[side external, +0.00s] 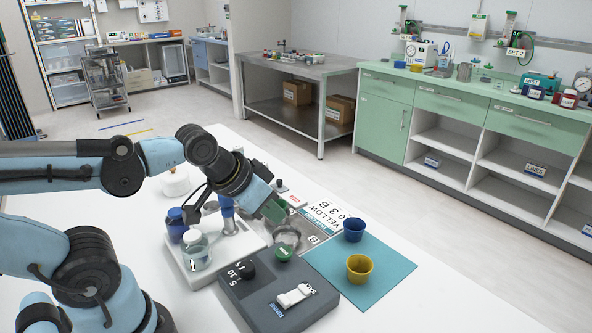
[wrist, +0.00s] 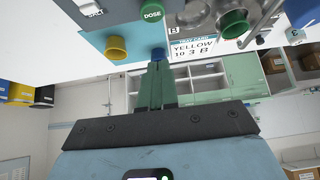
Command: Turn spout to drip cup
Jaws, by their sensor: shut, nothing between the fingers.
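My gripper (side external: 274,210) has green fingers, shut with nothing between them, above the area beside the white-based apparatus (side external: 232,248). In the wrist view its fingers (wrist: 157,85) lie together. The apparatus carries a clear bottle (side external: 196,252) and blue parts. A clear round vessel (side external: 289,236) stands beside it; I cannot tell whether it is the drip cup. A blue cup (side external: 355,230) and a yellow cup (side external: 359,268) stand on a teal mat (side external: 381,289). Both the blue cup (wrist: 158,54) and the yellow cup (wrist: 115,48) show in the wrist view. I cannot pick out the spout.
A dark grey box (side external: 262,298) with a black knob, a green DOSE knob (side external: 284,253) and a white switch (side external: 295,294) stands in front. A card (side external: 334,210) reading YELLOW lies behind the mat. The white tabletop (side external: 420,309) is clear at the right.

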